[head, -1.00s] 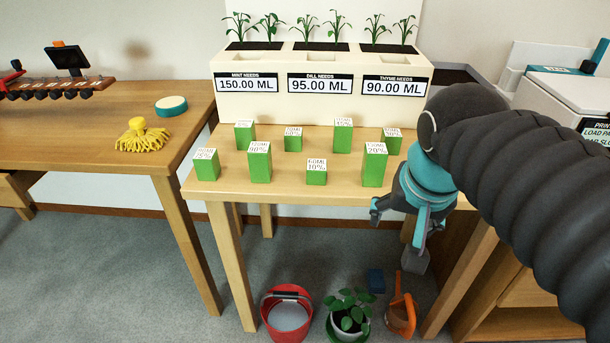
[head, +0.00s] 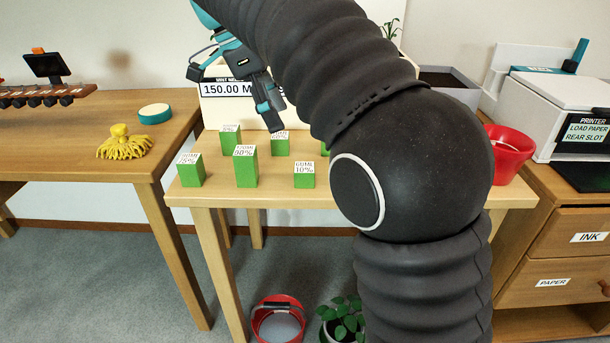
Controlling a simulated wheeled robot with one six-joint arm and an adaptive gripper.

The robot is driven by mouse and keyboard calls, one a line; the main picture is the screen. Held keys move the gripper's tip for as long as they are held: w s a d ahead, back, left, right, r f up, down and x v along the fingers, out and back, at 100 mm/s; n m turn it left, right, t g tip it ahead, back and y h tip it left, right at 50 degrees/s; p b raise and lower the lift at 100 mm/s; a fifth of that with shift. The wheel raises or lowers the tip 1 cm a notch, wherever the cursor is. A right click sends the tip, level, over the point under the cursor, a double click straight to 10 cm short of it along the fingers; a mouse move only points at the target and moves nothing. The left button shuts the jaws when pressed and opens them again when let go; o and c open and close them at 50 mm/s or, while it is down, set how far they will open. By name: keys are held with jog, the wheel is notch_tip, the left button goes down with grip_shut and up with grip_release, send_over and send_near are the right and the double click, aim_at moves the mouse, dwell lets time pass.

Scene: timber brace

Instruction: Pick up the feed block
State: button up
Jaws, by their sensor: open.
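Several green blocks with white labelled tops stand on the small wooden table. The front row shows a short block at left (head: 192,172), a tall block (head: 245,168) and a short block marked 10% (head: 304,176). Behind stand a left back block (head: 230,137) and another back block (head: 279,146). A sliver of one more shows beside my arm, which hides the table's right part. I cannot tell which is the feed block. My gripper (head: 233,98) is open and empty, above and behind the left blocks, in front of the planter.
The white planter (head: 215,108) stands at the table's back, mostly hidden. A red container (head: 508,155) is at the right beside the printer (head: 560,115). The left table holds a yellow mop head (head: 123,146) and a round teal-edged item (head: 154,114). A red bucket (head: 277,318) and plant (head: 342,320) are on the floor.

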jog(key=b, duration=0.2)
send_near(304, 183)
jog(key=shift+s+d+f, duration=0.25)
jog(key=shift+d+f, duration=0.35)
jog(key=shift+d, duration=0.3)
jog(key=shift+w+b+x, duration=0.15)
jog(key=shift+b+x, duration=0.1)
jog(key=shift+x, duration=1.05)
jog(key=shift+w+b+x, duration=0.1)
jog(key=shift+b+x, duration=0.1)
jog(key=shift+x, duration=1.15)
jog(key=shift+c, duration=0.3)
jog(key=c, duration=1.2)
